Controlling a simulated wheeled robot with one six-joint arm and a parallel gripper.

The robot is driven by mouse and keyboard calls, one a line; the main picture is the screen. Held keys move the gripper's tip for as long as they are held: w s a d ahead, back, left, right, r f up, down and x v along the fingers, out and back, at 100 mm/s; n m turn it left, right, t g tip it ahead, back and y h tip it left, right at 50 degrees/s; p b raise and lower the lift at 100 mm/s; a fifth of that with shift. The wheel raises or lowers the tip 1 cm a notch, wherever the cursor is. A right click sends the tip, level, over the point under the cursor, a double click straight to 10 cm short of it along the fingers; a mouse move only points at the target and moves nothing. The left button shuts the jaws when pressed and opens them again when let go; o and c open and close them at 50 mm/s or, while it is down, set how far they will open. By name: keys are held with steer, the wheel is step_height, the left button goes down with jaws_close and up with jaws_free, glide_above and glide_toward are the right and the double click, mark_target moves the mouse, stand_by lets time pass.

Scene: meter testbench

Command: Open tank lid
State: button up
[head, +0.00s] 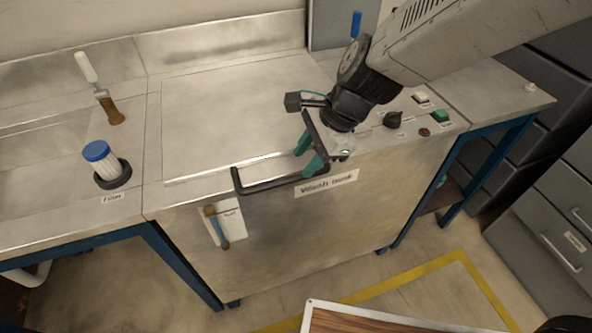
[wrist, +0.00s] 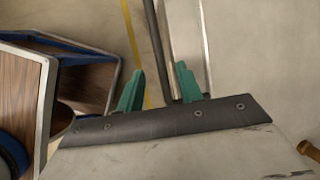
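The tank lid (head: 235,110) is a flat grey metal panel, lying closed on the wash tank (head: 300,225). A black bar handle (head: 262,187) runs along its front edge. My gripper (head: 307,155) is over the handle's right end, with its green fingers spread apart. In the wrist view, the handle (wrist: 154,45) runs between the two fingers of my gripper (wrist: 160,85), with gaps visible. The handle's right end is partly hidden behind a finger. I cannot tell whether either finger touches it.
A blue-capped filter (head: 100,158) and a white-handled brush (head: 95,85) stand on the left counter. Control knobs (head: 394,119) and a green button (head: 440,116) are right of the lid. Drawers (head: 560,225) stand at right.

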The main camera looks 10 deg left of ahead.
mark_target(292, 177)
steer(key=shift+x, duration=2.8)
steer(key=shift+d, duration=0.1)
jaws_close()
